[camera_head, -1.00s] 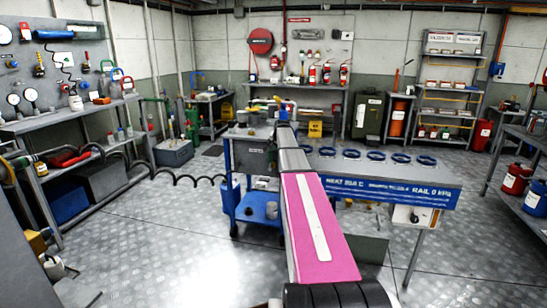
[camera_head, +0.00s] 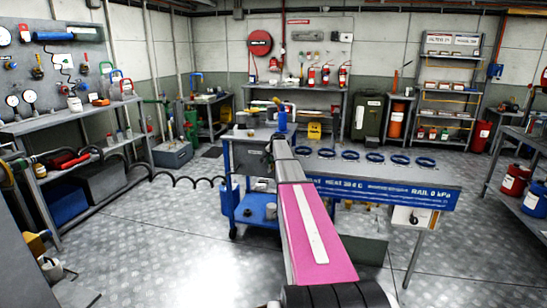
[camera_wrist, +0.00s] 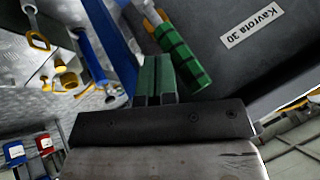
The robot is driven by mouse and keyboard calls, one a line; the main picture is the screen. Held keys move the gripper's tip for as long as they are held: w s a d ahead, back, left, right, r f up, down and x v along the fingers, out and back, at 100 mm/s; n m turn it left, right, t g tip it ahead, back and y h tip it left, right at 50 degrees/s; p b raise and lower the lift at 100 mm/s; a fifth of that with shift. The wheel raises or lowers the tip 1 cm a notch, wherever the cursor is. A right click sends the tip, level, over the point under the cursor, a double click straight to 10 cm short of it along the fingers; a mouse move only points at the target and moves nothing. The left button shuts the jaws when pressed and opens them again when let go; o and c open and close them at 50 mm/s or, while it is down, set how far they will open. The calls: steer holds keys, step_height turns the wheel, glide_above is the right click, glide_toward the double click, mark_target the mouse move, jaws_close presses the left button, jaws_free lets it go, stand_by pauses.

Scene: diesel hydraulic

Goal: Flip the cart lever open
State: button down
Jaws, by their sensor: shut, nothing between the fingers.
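The blue cart (camera_head: 228,180) stands left of the middle in the head view, with a dark grey box (camera_head: 249,158) on its upper part. In the wrist view a green ribbed grip (camera_wrist: 182,52), which looks like the lever's handle, lies along the dark grey labelled face (camera_wrist: 245,60). My gripper (camera_wrist: 155,62) is shut and empty, its green-padded fingertips close to the left of this grip. I cannot tell whether they touch it. In the head view my arm hides part of the cart, and the lever cannot be made out.
A grey table (camera_head: 435,176) with several blue rings and a blue sign adjoins the cart on the right. A blue bar (camera_wrist: 95,45) and yellow-ended tools (camera_wrist: 65,75) show left of my fingers. A workbench (camera_head: 80,117) stands at left. The floor in front is clear.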

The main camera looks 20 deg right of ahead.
steer(key=shift+w+a, duration=0.1)
steer(key=shift+a, duration=0.05)
steer(key=shift+w+a+r+g+h, duration=0.1)
steer(key=shift+a+g+h, duration=0.05)
steer(key=shift+g+h, duration=0.15)
steer(key=shift+w+a, duration=0.1)
steer(key=shift+a, duration=0.05)
steer(key=w+a+f+n+g+h, duration=0.5)
steer(key=a+h, duration=0.4)
steer(key=h, duration=0.3)
steer(key=shift+w+a+f+g+h, duration=0.35)
steer(key=shift+w+f+g, duration=0.5)
steer(key=shift+f, duration=0.5)
steer(key=shift+s+f, duration=0.1)
